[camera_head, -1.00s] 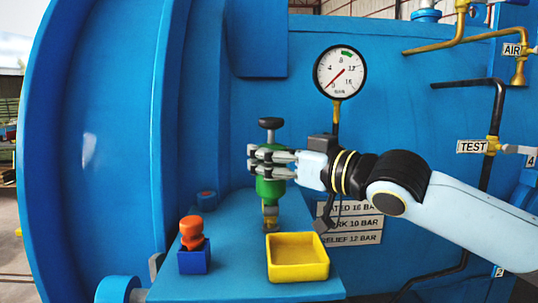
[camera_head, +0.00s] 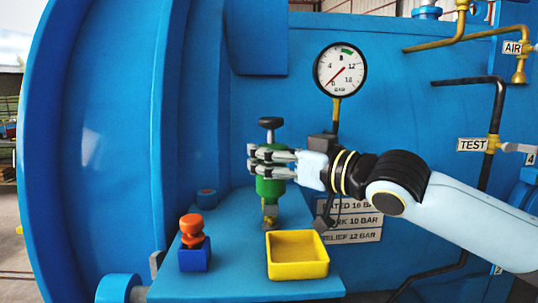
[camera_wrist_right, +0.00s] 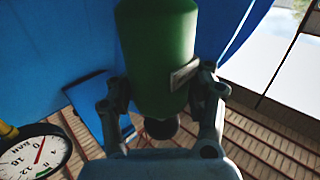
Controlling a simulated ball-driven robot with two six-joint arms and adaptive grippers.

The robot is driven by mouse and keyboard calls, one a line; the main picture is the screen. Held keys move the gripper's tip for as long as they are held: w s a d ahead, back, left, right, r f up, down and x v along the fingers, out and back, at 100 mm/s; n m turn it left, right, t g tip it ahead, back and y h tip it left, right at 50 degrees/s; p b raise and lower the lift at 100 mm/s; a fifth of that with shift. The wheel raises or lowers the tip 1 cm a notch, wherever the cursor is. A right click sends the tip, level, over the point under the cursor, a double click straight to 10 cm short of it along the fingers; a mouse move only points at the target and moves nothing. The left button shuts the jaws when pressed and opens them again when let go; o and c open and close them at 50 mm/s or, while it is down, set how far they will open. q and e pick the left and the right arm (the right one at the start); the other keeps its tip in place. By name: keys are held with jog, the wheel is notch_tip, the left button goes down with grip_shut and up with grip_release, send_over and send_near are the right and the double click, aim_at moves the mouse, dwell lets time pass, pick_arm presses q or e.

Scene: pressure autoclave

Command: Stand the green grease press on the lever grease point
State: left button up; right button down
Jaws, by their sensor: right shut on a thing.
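The green grease press (camera_head: 270,187) is upright, with a dark knob on top and a brass-coloured lower end. My right gripper (camera_head: 256,160) is shut around its upper body, coming in from the right. The press's lower end is over the blue shelf, just behind the yellow tray; I cannot tell whether it touches anything below. In the right wrist view the green press (camera_wrist_right: 158,50) sits between the two fingers, with a dark round end beneath it. I cannot make out for certain which part is the lever grease point. My left gripper is not in view.
A yellow tray (camera_head: 298,274) stands at the shelf's front. An orange-topped piece (camera_head: 191,227) sits in a blue block (camera_head: 194,257) to the left. A low blue round fitting (camera_head: 206,197) is further back. The gauge (camera_head: 340,70) and blue vessel wall stand behind.

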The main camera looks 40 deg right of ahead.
pick_arm(q)
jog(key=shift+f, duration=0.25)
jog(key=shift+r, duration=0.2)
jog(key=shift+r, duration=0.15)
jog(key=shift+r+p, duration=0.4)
jog(key=shift+p, duration=0.15)
dwell(2.0)
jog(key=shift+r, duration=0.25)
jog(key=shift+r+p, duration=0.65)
jog(key=shift+p, duration=0.25)
dwell(3.7)
